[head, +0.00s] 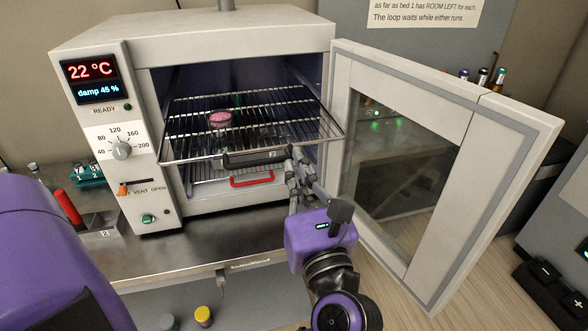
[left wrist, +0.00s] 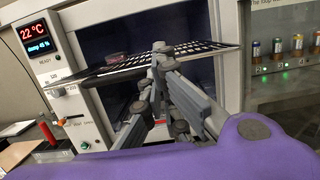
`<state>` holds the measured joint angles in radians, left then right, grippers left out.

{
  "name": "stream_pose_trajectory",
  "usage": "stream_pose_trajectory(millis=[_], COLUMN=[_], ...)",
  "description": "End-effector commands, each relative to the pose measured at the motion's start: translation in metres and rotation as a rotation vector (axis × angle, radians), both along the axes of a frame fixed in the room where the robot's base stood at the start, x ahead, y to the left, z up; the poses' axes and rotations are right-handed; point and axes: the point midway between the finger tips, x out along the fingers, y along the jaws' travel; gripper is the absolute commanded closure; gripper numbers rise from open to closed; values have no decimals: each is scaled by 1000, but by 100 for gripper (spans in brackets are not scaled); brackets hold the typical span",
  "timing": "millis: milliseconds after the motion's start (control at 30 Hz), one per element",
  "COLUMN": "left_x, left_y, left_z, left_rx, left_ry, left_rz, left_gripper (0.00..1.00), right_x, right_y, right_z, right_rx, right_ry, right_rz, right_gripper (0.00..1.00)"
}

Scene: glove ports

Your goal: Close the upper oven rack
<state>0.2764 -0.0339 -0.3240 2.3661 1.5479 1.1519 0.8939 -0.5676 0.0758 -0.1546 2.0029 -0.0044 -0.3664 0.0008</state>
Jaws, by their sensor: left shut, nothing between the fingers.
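The upper oven rack (head: 190,125) is a wire shelf pulled partly out of the oven (head: 190,50), with a dark handle (head: 240,159) on its front edge. A small pink-topped item (head: 220,119) rests on it. My left gripper (head: 297,158) is shut and empty at the right part of the rack's front edge, by the handle's right end. In the left wrist view its fingertips (left wrist: 162,48) overlap the edge of the rack (left wrist: 110,68); I cannot tell if they touch it. My right gripper is not in view.
The oven door (head: 470,130) stands wide open on the right, close to my left gripper. A lower rack with a red handle (head: 252,178) sits beneath. A steel bench (head: 180,260) extends in front, with a red-handled tool (head: 68,207) and vials (head: 88,172) at left.

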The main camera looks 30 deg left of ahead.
Motion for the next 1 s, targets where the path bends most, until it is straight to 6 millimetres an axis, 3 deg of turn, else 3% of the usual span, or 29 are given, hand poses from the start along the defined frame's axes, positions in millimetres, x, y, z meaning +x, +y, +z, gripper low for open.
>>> stream_pose_trajectory(millis=[467, 667, 1000], left_x=[7, 29, 88], left_y=[8, 34, 104], left_z=[1, 2, 4], left_rx=[1, 1, 1], left_ry=[-1, -3, -4], left_rz=[1, 3, 2], left_gripper=[100, 100, 100], right_x=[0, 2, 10], right_y=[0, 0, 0], right_z=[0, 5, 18], right_rx=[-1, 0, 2], right_ry=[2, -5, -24], right_rz=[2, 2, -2], right_gripper=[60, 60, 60])
